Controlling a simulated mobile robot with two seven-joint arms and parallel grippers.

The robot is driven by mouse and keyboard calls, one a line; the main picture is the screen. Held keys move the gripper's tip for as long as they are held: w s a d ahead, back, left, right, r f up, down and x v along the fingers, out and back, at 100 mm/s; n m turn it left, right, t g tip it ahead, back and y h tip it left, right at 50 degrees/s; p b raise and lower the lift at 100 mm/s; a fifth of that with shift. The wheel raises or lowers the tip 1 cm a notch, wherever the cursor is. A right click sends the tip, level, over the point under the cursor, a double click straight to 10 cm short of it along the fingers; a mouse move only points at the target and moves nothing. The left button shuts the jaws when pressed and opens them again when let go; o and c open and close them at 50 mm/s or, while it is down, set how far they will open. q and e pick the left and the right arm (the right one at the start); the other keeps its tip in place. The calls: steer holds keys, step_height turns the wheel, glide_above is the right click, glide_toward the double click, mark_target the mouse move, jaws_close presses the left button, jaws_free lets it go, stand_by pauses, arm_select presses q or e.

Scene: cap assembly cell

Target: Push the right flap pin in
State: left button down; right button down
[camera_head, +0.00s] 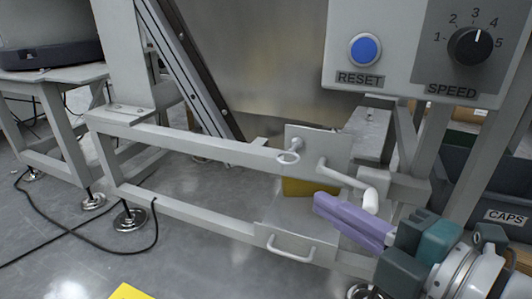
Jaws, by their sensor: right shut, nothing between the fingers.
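A grey upright plate (318,141) sits on the machine frame right of the middle. A pin with a ring end (289,157) stands out at its left side. A bent grey rod (342,177) with a pale rounded end (370,201) stands out at its right. I cannot tell for sure which of these is the right flap pin. My right gripper (318,206) comes in from the lower right. Its purple fingers are shut and empty, pointing left, just below the bent rod. Whether they touch it is unclear. My left gripper is out of view.
A lower plate with a handle (291,250) lies below the gripper. Frame rails (190,140) run left. A control panel with a blue RESET button (365,50) and SPEED knob (470,46) hangs above. A dark CAPS bin (507,216) stands right. Cables cross the floor.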

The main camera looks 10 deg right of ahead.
mark_target(291, 153)
steer(key=w+a+f+b, duration=0.1)
steer(key=w+b, duration=0.4)
steer(key=w, duration=0.5)
steer(key=shift+w+a+f, duration=0.35)
steer(key=shift+a+f, duration=0.05)
steer(key=shift+a, duration=0.15)
